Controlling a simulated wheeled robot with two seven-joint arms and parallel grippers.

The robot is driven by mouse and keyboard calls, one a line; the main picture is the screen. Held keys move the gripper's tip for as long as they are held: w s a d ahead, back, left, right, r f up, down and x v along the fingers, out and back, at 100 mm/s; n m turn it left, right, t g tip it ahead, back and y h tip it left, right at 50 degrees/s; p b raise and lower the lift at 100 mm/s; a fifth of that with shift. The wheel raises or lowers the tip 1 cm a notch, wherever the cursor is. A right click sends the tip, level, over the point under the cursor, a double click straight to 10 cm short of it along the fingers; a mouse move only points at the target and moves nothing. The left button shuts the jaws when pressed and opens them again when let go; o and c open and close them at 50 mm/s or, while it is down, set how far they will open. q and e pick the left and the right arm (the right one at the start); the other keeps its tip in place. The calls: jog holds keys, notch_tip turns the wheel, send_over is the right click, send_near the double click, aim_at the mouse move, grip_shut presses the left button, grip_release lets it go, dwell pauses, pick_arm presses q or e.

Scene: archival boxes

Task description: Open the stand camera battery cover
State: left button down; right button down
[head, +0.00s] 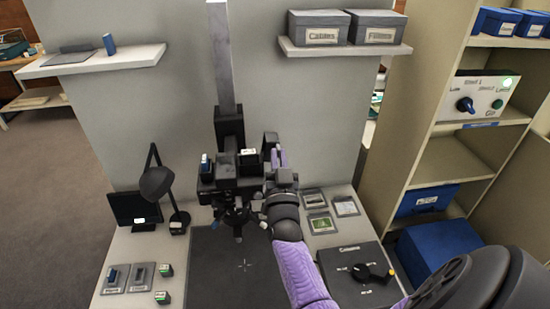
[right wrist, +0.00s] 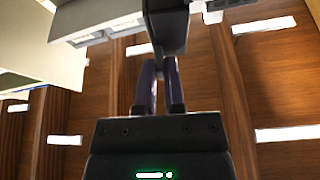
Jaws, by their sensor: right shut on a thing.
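The stand camera (head: 229,183) is a black unit on a grey upright column above the desk. A small pale-topped block (head: 248,153) sits in its top right part, and a blue piece (head: 205,160) stands on its left. My right gripper (head: 277,158) is at the camera's right side, purple fingers raised. In the right wrist view, its fingers (right wrist: 159,88) are shut on a dark part, seemingly the battery cover (right wrist: 168,25). The cover also seems to show upright beside the fingers in the head view (head: 269,141). Exactly how it joins the camera is hidden. My left gripper is out of view.
A lamp (head: 157,183) and small monitor (head: 134,209) stand left on the desk. A dark mat (head: 240,275) lies below the camera. Small batteries (head: 163,298) lie at front left.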

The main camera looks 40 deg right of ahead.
jog(key=shift+d+f+m+g+h, duration=0.1)
jog(key=shift+f+m+g+h, duration=0.15)
jog(key=shift+m, duration=0.35)
jog(key=shift+s, duration=0.1)
jog(key=c, duration=0.7)
grip_release()
jog(key=shift+h, duration=0.25)
